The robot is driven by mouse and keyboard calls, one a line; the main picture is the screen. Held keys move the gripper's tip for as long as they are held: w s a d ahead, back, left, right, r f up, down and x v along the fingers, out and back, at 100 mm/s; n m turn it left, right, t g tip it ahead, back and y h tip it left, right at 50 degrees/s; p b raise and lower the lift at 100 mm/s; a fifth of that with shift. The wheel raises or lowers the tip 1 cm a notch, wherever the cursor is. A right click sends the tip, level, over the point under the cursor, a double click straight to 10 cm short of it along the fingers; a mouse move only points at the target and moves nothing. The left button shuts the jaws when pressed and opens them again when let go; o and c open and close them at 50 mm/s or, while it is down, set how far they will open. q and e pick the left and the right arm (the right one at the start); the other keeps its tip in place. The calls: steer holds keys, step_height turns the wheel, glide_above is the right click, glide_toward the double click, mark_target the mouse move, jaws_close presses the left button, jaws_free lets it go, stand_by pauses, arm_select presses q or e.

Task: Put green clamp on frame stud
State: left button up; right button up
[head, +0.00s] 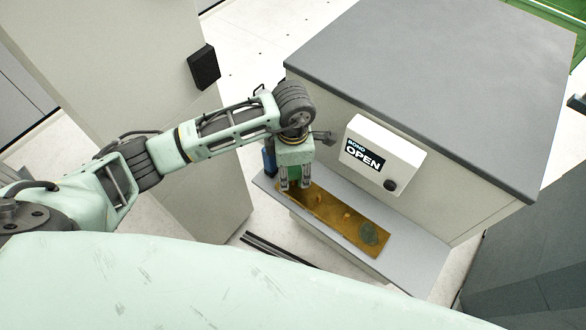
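My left gripper (294,186) points down over the left end of a brass-coloured plate (330,222). A saturated green piece, which looks like the green clamp (294,172), shows between its two fingers; the fingers hide much of it. The fingertips are at or just above the plate; I cannot tell whether they touch it. A small peg (347,215) stands near the plate's middle; I cannot tell whether it is the frame stud. A dark green round piece (370,234) lies at the plate's right end. My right gripper is not in view.
The plate lies on a grey shelf (415,262) along a pale cabinet with a dark grey top (440,80). A white box (382,150) with an "OPEN" sign and dark knob is mounted above it. A blue item (268,160) is beside my gripper. Dark rails (275,248) lie on the floor.

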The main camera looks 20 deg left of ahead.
mark_target(294, 169)
arm_select(q)
steer(key=shift+r, duration=0.5)
step_height(294, 169, up, 11)
steer(key=b, duration=0.2)
steer(key=shift+r, duration=0.2)
steer(key=shift+d, duration=0.1)
